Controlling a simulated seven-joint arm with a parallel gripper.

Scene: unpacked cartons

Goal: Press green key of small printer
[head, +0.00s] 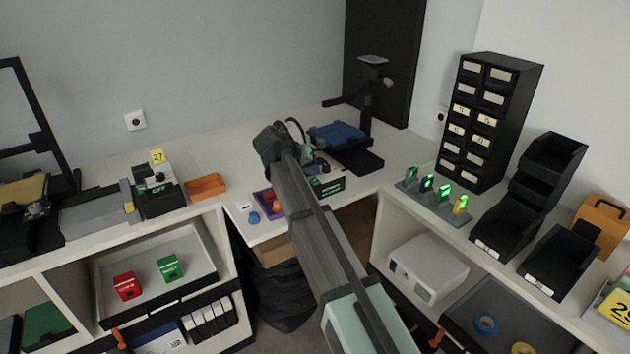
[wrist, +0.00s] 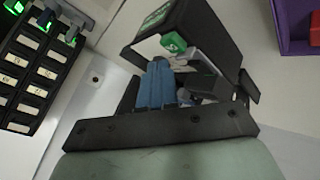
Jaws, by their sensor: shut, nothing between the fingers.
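The small printer is a dark box with a green label (head: 328,187) on the corner counter, partly behind my arm. In the wrist view its black body (wrist: 205,35) stands just beyond my fingers, with a green label on one side. The green key (wrist: 173,43) juts out from its lighter front part. My gripper (wrist: 162,66) is shut and empty, its blue fingertips close below the green key in the picture. I cannot tell whether they touch it. In the head view the fingertips are hidden by my arm.
A purple tray (head: 264,202) lies left of the printer, and a dark stand with a blue top (head: 338,134) is behind it. A rack of green-lit devices (head: 428,185) and a black drawer tower (head: 488,120) stand to the right.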

